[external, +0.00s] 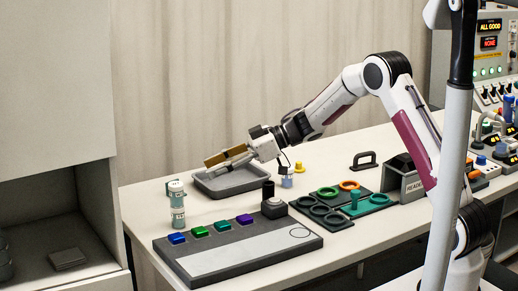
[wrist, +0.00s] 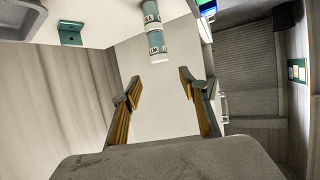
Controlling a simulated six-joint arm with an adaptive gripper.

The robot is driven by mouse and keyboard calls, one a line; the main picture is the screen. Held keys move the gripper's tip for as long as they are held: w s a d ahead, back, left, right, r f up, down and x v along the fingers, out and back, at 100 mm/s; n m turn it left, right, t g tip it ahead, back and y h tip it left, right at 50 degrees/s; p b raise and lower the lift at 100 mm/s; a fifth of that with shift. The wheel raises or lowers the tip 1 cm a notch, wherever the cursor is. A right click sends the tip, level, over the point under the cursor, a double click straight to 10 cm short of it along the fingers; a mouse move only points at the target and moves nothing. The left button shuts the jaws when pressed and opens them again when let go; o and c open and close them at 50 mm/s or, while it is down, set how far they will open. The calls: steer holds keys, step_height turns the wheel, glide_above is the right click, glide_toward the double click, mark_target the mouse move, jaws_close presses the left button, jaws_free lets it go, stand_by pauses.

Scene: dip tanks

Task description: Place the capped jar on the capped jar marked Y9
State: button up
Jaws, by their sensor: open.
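Two pale blue-grey capped jars with white bands stand in a column at the left of the table, the upper jar (external: 175,191) apparently resting on the lower jar (external: 178,218). The wrist view shows the jars (wrist: 156,43) end to end beyond the fingertips. The markings are too small to read surely, so I cannot tell which is Y9. My gripper (external: 207,161) is open and empty, with tan finger pads pointing left. It is to the right of the column and higher, apart from both jars. In the wrist view my gripper (wrist: 159,84) has only bare surface between its fingers.
A grey tray (external: 236,188) lies below my gripper, with a small bluish container (external: 287,181) by its right side. A panel with coloured buttons (external: 200,232) lies in front. Coloured rings (external: 327,192) and a reader box (external: 403,184) are further right. A shelf cabinet (external: 90,240) stands left.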

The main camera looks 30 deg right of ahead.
steer(key=shift+r, duration=0.1)
steer(key=w+d+r+m+t+h, duration=0.35)
steer(key=d+r+t+h, duration=0.2)
steer(key=d+r, duration=0.65)
steer(key=s+d+r+m+t+h, duration=0.2)
steer(key=s+d+r+m+h, duration=0.4)
steer(key=s+d, duration=0.45)
steer(key=s+d+f+m+g+h, duration=0.15)
steer(key=s+d, duration=0.25)
steer(key=s, duration=0.4)
steer(key=s+d+f+m+g+h, duration=0.1)
steer(key=s+d+g+h, duration=0.1)
steer(key=s+d, duration=0.35)
steer(key=s+a+f+g+y, duration=0.1)
steer(key=s+f, duration=0.3)
steer(key=s, duration=0.6)
steer(key=s+a+f+m+g+y, duration=0.1)
steer(key=s+a+f, duration=0.3)
steer(key=s, duration=0.7)
steer(key=shift+g, duration=0.9)
